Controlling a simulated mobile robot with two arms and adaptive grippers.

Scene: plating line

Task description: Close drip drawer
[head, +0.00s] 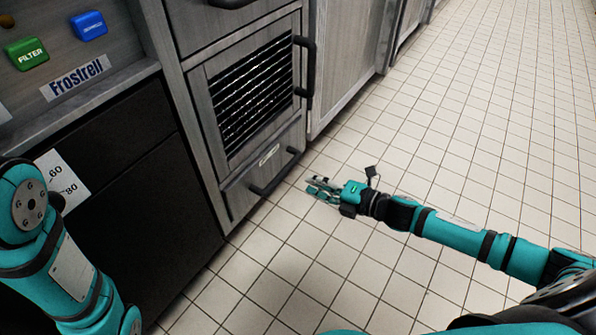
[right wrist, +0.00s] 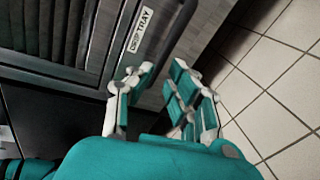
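The drip drawer (head: 240,193) is the low grey front at the foot of the cabinet, below the grille. It has a small label and a dark bar handle (head: 275,178). It looks nearly flush with the cabinet; I cannot tell whether a small gap remains.
The grille door (head: 252,97) with its dark handle (head: 304,72) is above the drawer. A dark panel (head: 125,185) and a ledge with green (head: 26,53) and blue (head: 88,25) buttons are at left. The tiled floor (head: 460,120) is clear at right.

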